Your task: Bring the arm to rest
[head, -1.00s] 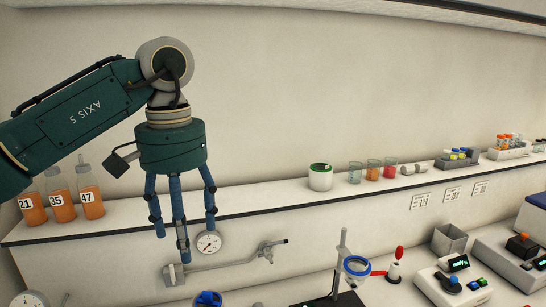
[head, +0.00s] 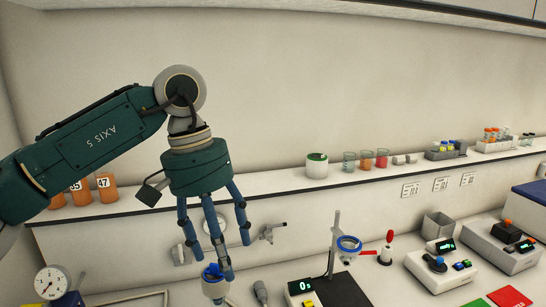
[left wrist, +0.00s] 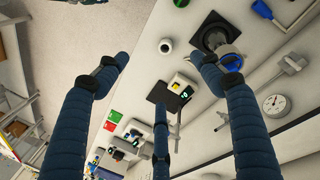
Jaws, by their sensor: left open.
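My left gripper (head: 218,232) hangs fingers down in front of the shelf in the head view, at the left of the picture. Its three blue fingers are spread, and nothing is between them. The fingers also show in the left wrist view (left wrist: 160,90), spread above the bench. My right gripper is in neither view.
The shelf (head: 270,187) carries a white pot (head: 317,166), small beakers (head: 366,160) and tube racks (head: 446,150). On the bench below are a stand with a blue ring (head: 349,243), a scale (head: 300,286), a gauge (head: 51,282) and devices with knobs at the right.

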